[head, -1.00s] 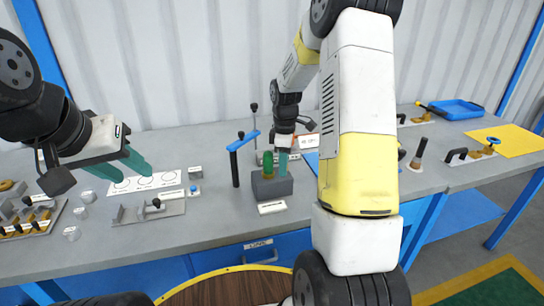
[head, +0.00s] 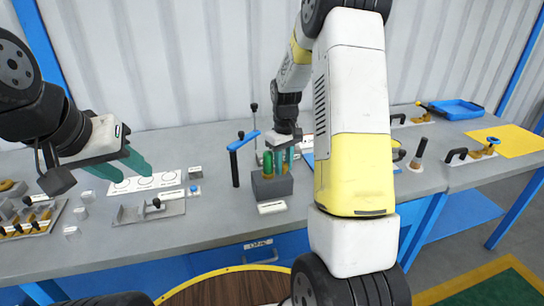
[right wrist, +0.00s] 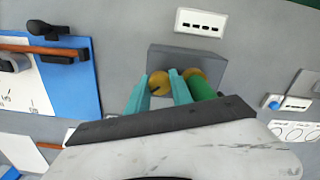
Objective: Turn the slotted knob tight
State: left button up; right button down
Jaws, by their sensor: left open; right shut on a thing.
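The slotted knob (right wrist: 159,83) is a round brass-coloured piece with a dark slot, seen from above in the right wrist view. It stands at a grey block (right wrist: 188,62), which also shows in the head view (head: 272,188). My right gripper (right wrist: 159,90) is shut on the knob, one teal finger on each side; in the head view it points down over the block (head: 284,160). A green cylinder with a brass-coloured end (right wrist: 203,90) stands close beside one finger. My left gripper (head: 128,165) is open and empty above the left of the bench.
A blue-topped post (head: 235,165) stands just left of the block. A white label plate (head: 271,207) lies in front of it. A grey fixture (head: 150,210) and a white sheet with circles (head: 145,182) lie further left.

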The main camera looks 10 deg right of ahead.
aim_at(284, 164)
jog(key=shift+m, duration=1.3)
jog(key=c, duration=1.1)
grip_release()
jog(key=shift+a, duration=0.1)
jog(key=shift+r, duration=0.35)
jog(key=shift+d+r, duration=0.2)
jog(key=shift+r, duration=3.4)
